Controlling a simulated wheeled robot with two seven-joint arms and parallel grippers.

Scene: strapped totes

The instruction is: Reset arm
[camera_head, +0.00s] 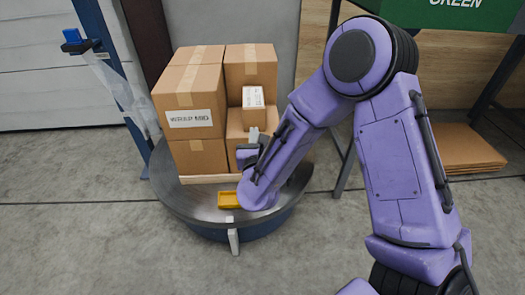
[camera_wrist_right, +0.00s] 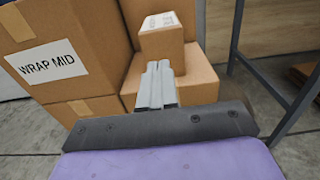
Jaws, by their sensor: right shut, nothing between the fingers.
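My right arm is purple and reaches in from the right in the head view. Its gripper (camera_head: 252,146) hangs in front of the stacked cardboard boxes (camera_head: 190,95). In the right wrist view the grey fingers of this gripper (camera_wrist_right: 158,72) are together, with nothing between them. Behind the fingertips are a small box (camera_wrist_right: 162,38) with a white label and a larger box under it. The fingers look apart from the boxes, though the exact gap is hard to tell. My left gripper is not in view.
The boxes stand on a round grey turntable (camera_head: 180,203). A yellow piece (camera_head: 229,199) lies near its front edge. A table leg (camera_head: 346,165) stands to the right, and flat cardboard sheets (camera_head: 462,150) lie at the far right. The floor at the front left is clear.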

